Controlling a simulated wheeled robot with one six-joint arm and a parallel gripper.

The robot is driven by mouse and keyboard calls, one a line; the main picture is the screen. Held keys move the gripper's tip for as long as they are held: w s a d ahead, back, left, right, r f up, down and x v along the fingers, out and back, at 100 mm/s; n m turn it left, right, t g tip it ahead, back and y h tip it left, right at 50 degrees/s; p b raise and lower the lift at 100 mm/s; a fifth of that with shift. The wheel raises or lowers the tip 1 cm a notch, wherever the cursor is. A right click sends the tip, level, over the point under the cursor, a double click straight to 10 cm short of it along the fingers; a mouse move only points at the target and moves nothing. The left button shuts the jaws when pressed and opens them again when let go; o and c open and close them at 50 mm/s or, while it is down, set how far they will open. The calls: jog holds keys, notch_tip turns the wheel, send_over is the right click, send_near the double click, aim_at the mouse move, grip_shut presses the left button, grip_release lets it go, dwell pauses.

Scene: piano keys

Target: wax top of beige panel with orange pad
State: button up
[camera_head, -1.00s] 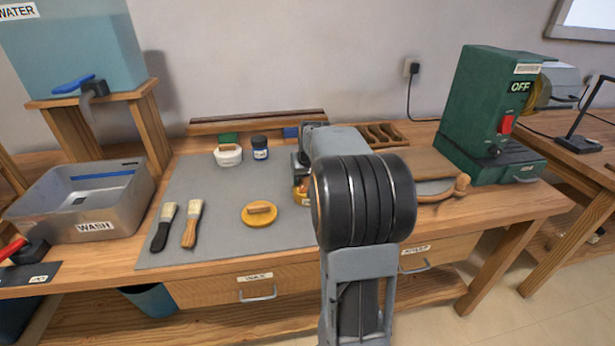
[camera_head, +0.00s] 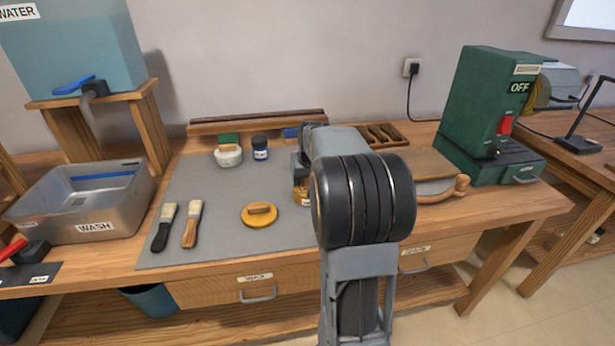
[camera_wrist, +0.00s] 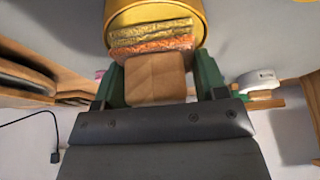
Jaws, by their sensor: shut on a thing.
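In the wrist view my gripper (camera_wrist: 157,82) has its green fingers shut on the wooden block of the orange pad (camera_wrist: 152,44). A rough yellowish layer lies along the pad's far side. A yellow round tin (camera_wrist: 145,13) is right at that side; I cannot tell whether they touch. In the head view my arm hides most of the gripper and the pad, and the tin (camera_head: 302,198) shows only partly below the wrist. A tan flat panel (camera_head: 432,163), perhaps the beige panel, lies on the bench right of my arm, partly hidden by it.
A yellow round pad with a wooden grip (camera_head: 260,214) and two brushes (camera_head: 192,224) lie on the grey mat (camera_head: 215,190). A white jar (camera_head: 228,155) and a blue jar (camera_head: 260,148) stand behind. A green machine (camera_head: 488,115) is at right, a wash basin (camera_head: 82,198) at left.

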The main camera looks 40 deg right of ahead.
jog(key=shift+r+p, duration=2.55)
jog(key=shift+r, duration=0.9)
